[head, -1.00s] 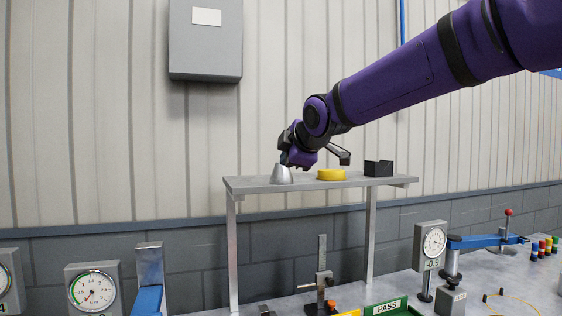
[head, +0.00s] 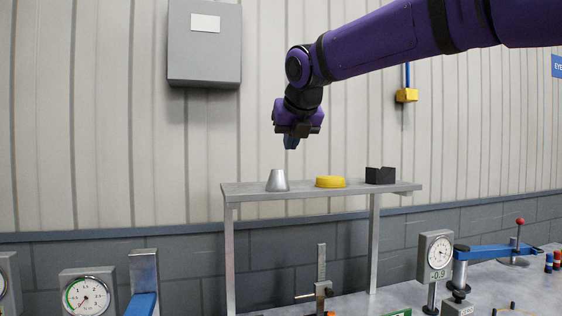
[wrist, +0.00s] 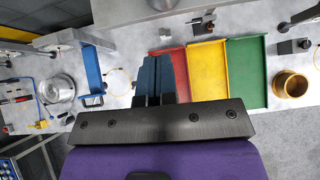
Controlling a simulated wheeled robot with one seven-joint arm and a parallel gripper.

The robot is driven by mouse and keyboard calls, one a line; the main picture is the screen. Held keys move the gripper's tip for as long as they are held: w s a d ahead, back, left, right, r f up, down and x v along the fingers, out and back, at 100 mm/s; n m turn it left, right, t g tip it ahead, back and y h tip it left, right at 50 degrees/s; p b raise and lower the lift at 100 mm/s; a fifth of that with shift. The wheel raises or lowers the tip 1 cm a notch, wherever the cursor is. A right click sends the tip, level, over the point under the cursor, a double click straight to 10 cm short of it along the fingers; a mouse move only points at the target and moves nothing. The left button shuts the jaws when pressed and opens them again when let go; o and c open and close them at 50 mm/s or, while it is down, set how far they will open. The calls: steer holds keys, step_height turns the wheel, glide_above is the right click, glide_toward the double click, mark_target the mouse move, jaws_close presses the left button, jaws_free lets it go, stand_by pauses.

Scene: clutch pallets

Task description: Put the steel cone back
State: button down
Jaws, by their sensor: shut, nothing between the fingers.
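The steel cone (head: 277,181) stands upright on the left part of the raised grey shelf (head: 240,190) in the head view. My gripper (head: 291,144) is above the shelf, slightly right of the cone and apart from it, pointing down. Its fingers also show in the wrist view (wrist: 160,78), pressed together with nothing between them. The cone cannot be made out in the wrist view.
Below are dial gauges (head: 437,255) and red (wrist: 169,62), yellow (wrist: 208,70) and green (wrist: 246,72) trays. A grey wall box (head: 205,45) hangs behind.

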mark_target(277, 174)
steer(key=x, duration=0.7)
steer(key=w+r+x, duration=0.1)
steer(key=x, duration=0.3)
steer(key=shift+w+a+f, duration=0.1)
steer(key=shift+w, duration=0.1)
steer(key=shift+w+a, duration=0.15)
steer(key=shift+w, duration=0.75)
